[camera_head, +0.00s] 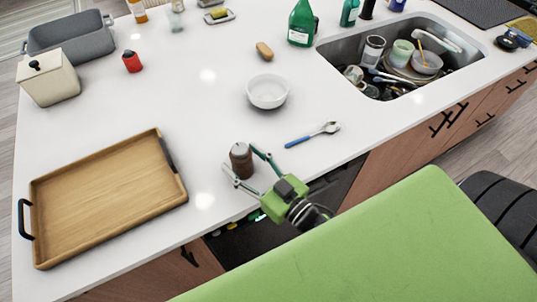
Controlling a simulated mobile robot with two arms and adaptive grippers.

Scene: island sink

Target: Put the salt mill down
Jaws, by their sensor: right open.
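The salt mill, a dark brown cylinder (240,160), stands upright on the white island top near its front edge. My right gripper (245,168) reaches in from the lower right, with green body and thin grey fingers. Its fingers are spread open, one on each side of the brown mill. I cannot tell whether either finger touches it. My left gripper is not in view.
A wooden tray (105,197) with black handles lies left of the mill. A spoon with a blue handle (312,135) and a white bowl (268,92) are to the right and behind. A sink full of dishes (332,50) is at the upper right.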

